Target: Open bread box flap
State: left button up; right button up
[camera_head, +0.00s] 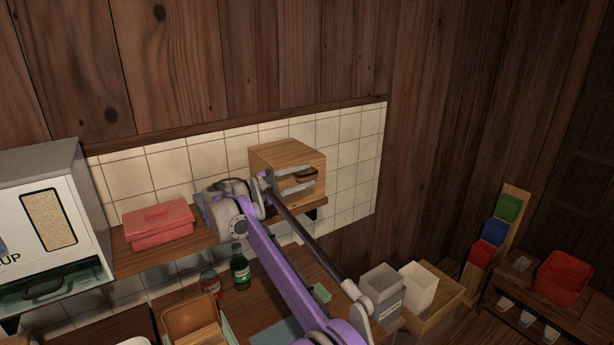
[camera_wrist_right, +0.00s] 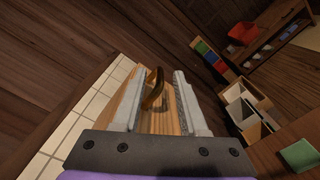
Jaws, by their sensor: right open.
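The wooden bread box (camera_head: 285,154) stands on the wall shelf against the white tiles in the head view. Its flap faces front right and looks shut. My right gripper (camera_head: 308,177) is at the flap, its two fingers open above and below the dark handle. In the right wrist view, the curved brass-brown handle (camera_wrist_right: 153,90) lies between the open fingers of the right gripper (camera_wrist_right: 162,75), nearer the left finger. I cannot tell whether a finger touches it. The flap's wood (camera_wrist_right: 168,121) shows behind the handle. My left gripper is out of view.
A red lidded box (camera_head: 158,224) sits on the shelf (camera_head: 125,262) to the left, beside a white dispenser (camera_head: 75,205). A green bottle (camera_head: 240,271) and a red-capped bottle (camera_head: 210,284) stand below.

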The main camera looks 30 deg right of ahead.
jog(key=shift+d, duration=0.75)
grip_shut()
jog(key=shift+a+f, duration=0.1)
dwell(0.8)
